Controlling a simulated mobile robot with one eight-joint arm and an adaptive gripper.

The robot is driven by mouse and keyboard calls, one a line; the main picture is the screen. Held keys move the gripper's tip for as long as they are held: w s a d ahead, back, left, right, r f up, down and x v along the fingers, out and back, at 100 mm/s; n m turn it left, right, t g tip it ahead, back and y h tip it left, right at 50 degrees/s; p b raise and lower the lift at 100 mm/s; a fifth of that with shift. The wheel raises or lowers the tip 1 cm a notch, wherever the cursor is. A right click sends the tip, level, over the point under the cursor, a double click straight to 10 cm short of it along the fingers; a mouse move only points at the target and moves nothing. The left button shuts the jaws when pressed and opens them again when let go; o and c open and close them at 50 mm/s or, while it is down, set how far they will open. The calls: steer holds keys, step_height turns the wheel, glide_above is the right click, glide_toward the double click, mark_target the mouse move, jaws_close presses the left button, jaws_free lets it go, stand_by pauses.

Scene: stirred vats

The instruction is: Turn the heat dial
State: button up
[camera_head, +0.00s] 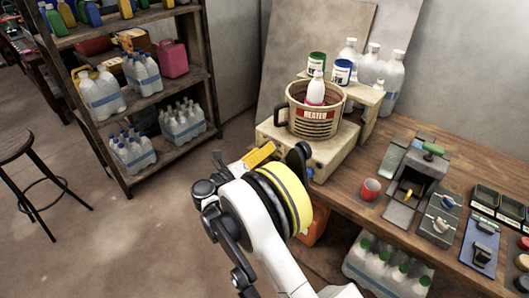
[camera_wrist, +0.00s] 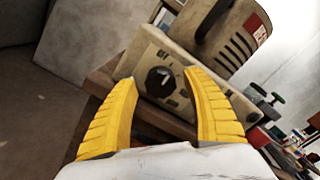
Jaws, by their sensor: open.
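The heat dial (camera_wrist: 160,81) is a round black knob on the front panel of the beige heater base (camera_wrist: 143,58). In the wrist view it lies between and beyond my two yellow fingers. My gripper (camera_wrist: 165,92) is open and empty, apart from the dial. In the head view the heater base (camera_head: 325,155) sits on the wooden bench with the vat (camera_head: 314,128) labelled "HEATED" on it, and a white bottle (camera_head: 316,92) stands in the vat. My gripper (camera_head: 279,157) is in front of the base there. The dial is not clear in the head view.
A red cup (camera_head: 370,189) and a grey machine (camera_head: 416,174) stand to the right on the bench (camera_head: 352,200). Behind the vat, paint cans (camera_head: 341,72) stand on a small riser. A shelf rack (camera_head: 124,187) with bottles is at left. A stool (camera_head: 25,160) is at far left.

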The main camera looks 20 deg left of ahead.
steer(key=shift+w+d, duration=0.2)
steer(key=shift+w, duration=0.25)
steer(key=shift+c, duration=0.4)
steer(key=c, duration=1.1)
steer(key=shift+m, duration=0.3)
steer(key=m+b, duration=0.1)
steer(key=m, duration=0.2)
steer(key=shift+m, duration=0.3)
steer(key=shift+r+m+b, duration=0.15)
steer(key=shift+m+b, duration=0.45)
steer(key=shift+m, duration=1.6)
